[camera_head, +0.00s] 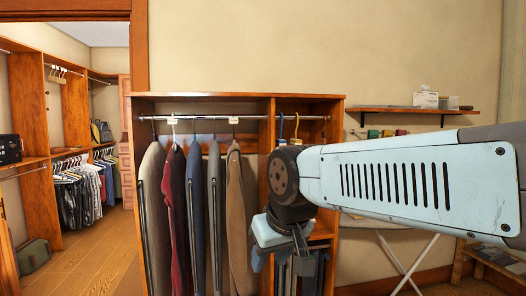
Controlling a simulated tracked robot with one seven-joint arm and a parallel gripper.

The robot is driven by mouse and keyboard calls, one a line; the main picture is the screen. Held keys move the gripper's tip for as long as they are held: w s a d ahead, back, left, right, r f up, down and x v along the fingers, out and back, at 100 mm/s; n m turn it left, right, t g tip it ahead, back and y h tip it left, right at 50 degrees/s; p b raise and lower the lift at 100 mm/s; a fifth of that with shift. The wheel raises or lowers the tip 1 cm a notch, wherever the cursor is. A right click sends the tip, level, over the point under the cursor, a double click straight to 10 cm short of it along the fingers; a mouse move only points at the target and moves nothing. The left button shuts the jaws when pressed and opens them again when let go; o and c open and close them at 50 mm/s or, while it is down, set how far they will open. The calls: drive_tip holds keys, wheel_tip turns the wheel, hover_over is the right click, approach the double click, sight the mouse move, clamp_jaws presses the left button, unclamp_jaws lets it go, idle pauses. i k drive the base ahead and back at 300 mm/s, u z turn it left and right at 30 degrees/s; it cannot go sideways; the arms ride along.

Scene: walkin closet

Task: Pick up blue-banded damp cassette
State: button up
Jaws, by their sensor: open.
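I cannot make out a cassette with a blue band in the head view. Small white pieces (233,122) sit at the closet's hanging rod, too small to identify. My arm reaches in from the right, and my gripper (304,266) is low in front of the right part of the wooden closet unit (268,152). It is open, seen edge-on, with nothing visible in it. My wrist and arm hide part of the unit's right compartment and shelf.
Several jackets (193,215) hang from the rod (205,118), left of my gripper. Blue and yellow hangers (281,126) hang at right. A wall shelf (420,110) holds a tissue box (426,100); small coloured items (380,133) are below. Open floor (92,262) lies left.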

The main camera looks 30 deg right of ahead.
sight(278, 142)
drive_tip(key=i, duration=0.85)
